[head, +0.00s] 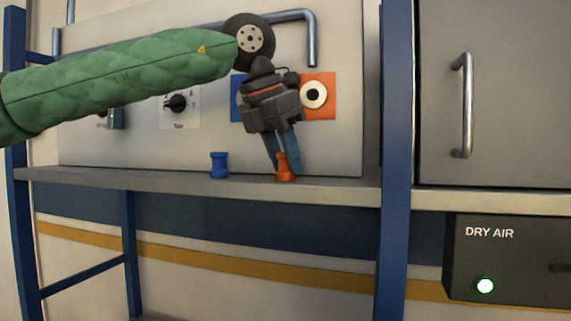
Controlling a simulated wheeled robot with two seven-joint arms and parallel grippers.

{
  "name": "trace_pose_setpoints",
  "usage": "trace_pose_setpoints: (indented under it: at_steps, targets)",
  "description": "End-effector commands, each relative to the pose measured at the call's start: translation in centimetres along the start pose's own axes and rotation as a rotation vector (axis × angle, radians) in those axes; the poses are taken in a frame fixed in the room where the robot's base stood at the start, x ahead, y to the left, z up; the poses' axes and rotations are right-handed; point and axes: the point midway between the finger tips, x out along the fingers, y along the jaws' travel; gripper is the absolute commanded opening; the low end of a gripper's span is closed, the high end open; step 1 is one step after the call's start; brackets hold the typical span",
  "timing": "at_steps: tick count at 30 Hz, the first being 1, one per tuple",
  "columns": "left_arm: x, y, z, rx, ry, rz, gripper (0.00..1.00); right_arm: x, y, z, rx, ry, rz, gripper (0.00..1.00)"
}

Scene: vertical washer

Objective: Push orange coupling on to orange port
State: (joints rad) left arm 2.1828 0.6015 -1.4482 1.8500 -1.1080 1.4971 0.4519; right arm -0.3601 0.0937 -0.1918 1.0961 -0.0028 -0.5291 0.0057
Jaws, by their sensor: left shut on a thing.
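The orange coupling (285,167) is at the shelf's front edge, upright or slightly tilted, between the fingertips of my left gripper (283,158). The gripper points down and is shut on the coupling. I cannot tell whether the coupling still touches the shelf. The orange port is a white ring with a dark centre (313,95) on an orange square plate (322,79). It is on the panel, above and to the right of the coupling, just right of my gripper's body. My right gripper is not in view.
A blue coupling (219,165) stands on the grey shelf (340,184), left of my gripper. A blue plate (237,98) is partly hidden behind my gripper. Blue posts (394,150) frame the shelf. A dry air box (510,262) is at the lower right.

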Motion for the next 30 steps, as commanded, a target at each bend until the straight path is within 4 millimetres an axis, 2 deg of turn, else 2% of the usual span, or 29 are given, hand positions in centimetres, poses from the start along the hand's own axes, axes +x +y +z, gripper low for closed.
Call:
trace_pose_setpoints:
  at_steps: [6,9,11,17,21,30]
  targets:
    - [-0.7,0.0,0.4,-0.001,-0.002,0.001,0.11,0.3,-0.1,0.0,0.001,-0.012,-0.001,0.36]
    - [-1.6,0.0,0.8,0.0,-0.002,0.001,0.11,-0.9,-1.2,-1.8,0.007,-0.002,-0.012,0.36]
    - [-2.5,-0.1,1.1,0.001,-0.002,0.0,0.11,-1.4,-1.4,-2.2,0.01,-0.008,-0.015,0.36]
    - [-6.8,-0.1,3.0,-0.001,-0.004,0.0,0.11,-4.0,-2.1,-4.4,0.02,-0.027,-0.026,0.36]
    - [-10.5,-0.2,4.5,0.0,-0.003,-0.001,0.11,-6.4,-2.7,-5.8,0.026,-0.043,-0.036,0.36]
    - [-18.2,-0.2,7.6,-0.001,-0.001,-0.001,0.11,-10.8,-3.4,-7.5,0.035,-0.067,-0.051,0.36]
